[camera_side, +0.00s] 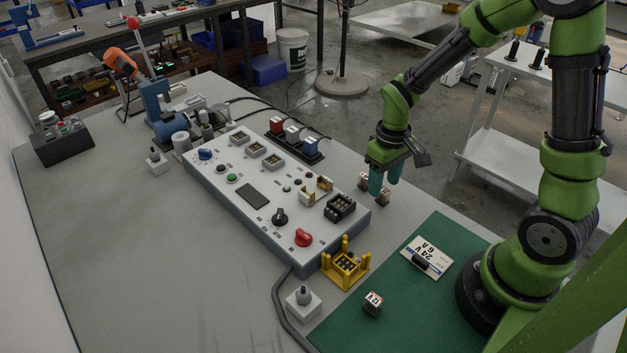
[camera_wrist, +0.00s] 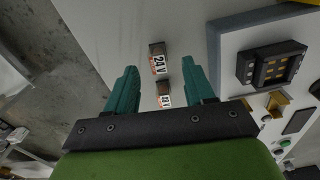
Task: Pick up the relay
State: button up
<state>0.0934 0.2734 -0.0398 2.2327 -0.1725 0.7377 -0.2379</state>
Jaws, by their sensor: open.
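Two small brown relays with white labels lie on the grey table just beyond the panel. In the wrist view the upper relay (camera_wrist: 158,60) reads "24 V"; the lower relay (camera_wrist: 164,97) has a label I cannot read surely. Both appear between the spread teal fingers of my gripper (camera_wrist: 159,72), and nothing is held. In the side view my gripper (camera_side: 386,187) points down at the pair, and its fingers partly hide them. One relay (camera_side: 363,180) shows left of the fingers. A third labelled block (camera_side: 372,303) sits on the green mat.
A card reading "24 V 6 A" (camera_side: 427,257) lies on the green mat (camera_side: 405,295). The control panel (camera_side: 260,196) carries a black socket (camera_side: 340,207), knobs and switches beside my gripper. A yellow pronged fixture (camera_side: 345,268) stands at its near end. The table's left part is clear.

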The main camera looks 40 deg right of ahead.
aim_at(383, 197)
jog(key=f, duration=0.4)
jog(key=shift+w+d, duration=0.1)
jog(key=shift+w, duration=0.2)
grip_shut()
